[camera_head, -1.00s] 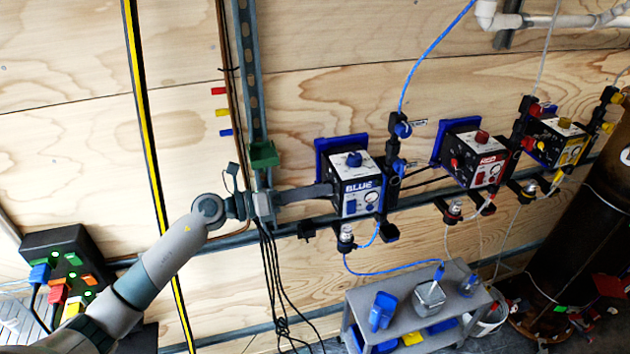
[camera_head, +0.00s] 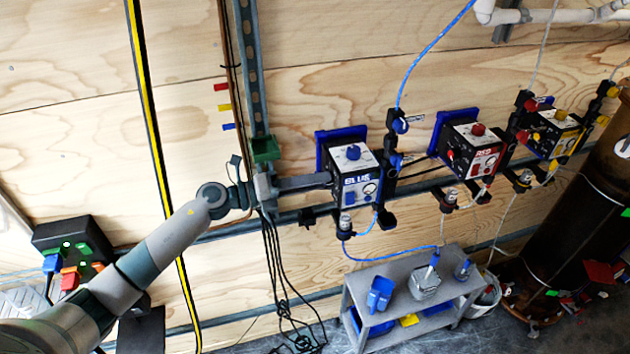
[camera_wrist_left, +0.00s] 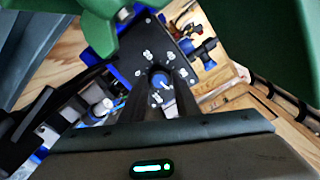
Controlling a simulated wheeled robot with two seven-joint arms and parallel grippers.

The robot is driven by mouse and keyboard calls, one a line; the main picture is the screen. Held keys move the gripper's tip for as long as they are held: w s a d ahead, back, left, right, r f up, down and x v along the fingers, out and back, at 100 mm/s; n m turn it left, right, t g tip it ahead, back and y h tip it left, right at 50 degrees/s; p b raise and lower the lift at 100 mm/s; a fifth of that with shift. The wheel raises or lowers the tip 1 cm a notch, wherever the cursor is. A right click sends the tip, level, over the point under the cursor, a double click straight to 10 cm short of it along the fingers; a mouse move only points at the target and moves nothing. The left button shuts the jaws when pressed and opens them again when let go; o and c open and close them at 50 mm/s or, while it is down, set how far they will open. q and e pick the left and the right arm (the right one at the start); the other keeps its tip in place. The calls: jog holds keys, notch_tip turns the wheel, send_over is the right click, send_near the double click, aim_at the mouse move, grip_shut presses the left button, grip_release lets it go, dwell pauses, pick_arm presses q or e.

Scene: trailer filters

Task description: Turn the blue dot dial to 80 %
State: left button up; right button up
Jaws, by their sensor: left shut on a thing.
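The BLUE control box (camera_head: 364,191) is mounted on the wall rail, with a blue knob (camera_head: 353,152) on its upper face. My left gripper (camera_head: 328,181) reaches its left side from the left. In the left wrist view, the fingers close around the blue dial (camera_wrist_left: 160,80), which has a pale pointer mark. Groups of white dots surround it on the dark face (camera_wrist_left: 149,58). The gripper is shut on this dial. In the head view this dial is hidden by the fingers. The dial's exact setting is too small to tell. My right gripper is not in view.
A green part (camera_head: 265,149) sits on the vertical rail close above my gripper. Black cables (camera_head: 272,265) hang below it. A RED box (camera_head: 474,152) and a yellow box (camera_head: 553,135) stand to the right. A grey cart (camera_head: 405,275) stands below.

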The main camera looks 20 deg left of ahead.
pick_arm(q)
jog(key=o, duration=1)
jog(key=shift+o, duration=0.2)
jog(key=shift+a, duration=0.15)
jog(key=f+b+v, duration=0.1)
jog(key=b+v, duration=0.7)
jog(key=v, duration=0.9)
jog(key=shift+r, duration=0.45)
